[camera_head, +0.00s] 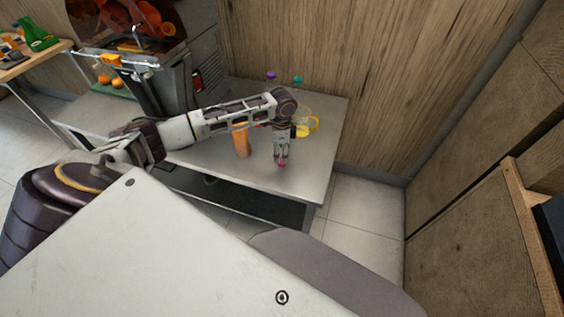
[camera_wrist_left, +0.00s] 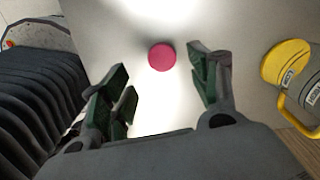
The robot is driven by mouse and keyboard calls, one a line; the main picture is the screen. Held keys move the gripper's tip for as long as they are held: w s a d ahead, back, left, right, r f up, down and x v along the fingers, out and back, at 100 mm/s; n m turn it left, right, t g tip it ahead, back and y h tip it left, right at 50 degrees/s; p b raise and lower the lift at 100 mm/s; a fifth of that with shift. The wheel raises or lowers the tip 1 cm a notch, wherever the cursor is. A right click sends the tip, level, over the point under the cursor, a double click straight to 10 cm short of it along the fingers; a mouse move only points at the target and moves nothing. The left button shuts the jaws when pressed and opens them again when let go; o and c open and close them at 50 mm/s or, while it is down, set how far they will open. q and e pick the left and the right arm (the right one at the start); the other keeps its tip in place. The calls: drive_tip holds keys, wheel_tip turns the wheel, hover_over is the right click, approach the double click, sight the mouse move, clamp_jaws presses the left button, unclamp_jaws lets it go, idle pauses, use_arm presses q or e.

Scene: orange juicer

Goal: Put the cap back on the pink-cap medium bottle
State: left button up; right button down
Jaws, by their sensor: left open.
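The pink cap (camera_head: 281,164) lies on the metal table below my left gripper (camera_head: 282,156). In the left wrist view the round pink cap (camera_wrist_left: 162,57) lies between the two green-padded fingers of the open left gripper (camera_wrist_left: 157,60), with clear space on both sides of it. An orange-filled bottle (camera_head: 241,141) stands on the table to the left of the gripper. No cap shows clearly on its top, which is close to my forearm. My right gripper is not in view.
Bottles with a purple cap (camera_head: 271,75) and a teal cap (camera_head: 297,79) stand farther back. The table front (camera_head: 300,184) is clear.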

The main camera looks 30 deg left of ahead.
use_arm(q)
drive_tip(key=shift+f, duration=0.6)
drive_tip(key=shift+w+a+f+b, duration=0.15)
drive_tip(key=shift+f+b, duration=0.25)
drive_tip(key=shift+f, duration=1.55)
drive_tip(key=c, duration=0.8)
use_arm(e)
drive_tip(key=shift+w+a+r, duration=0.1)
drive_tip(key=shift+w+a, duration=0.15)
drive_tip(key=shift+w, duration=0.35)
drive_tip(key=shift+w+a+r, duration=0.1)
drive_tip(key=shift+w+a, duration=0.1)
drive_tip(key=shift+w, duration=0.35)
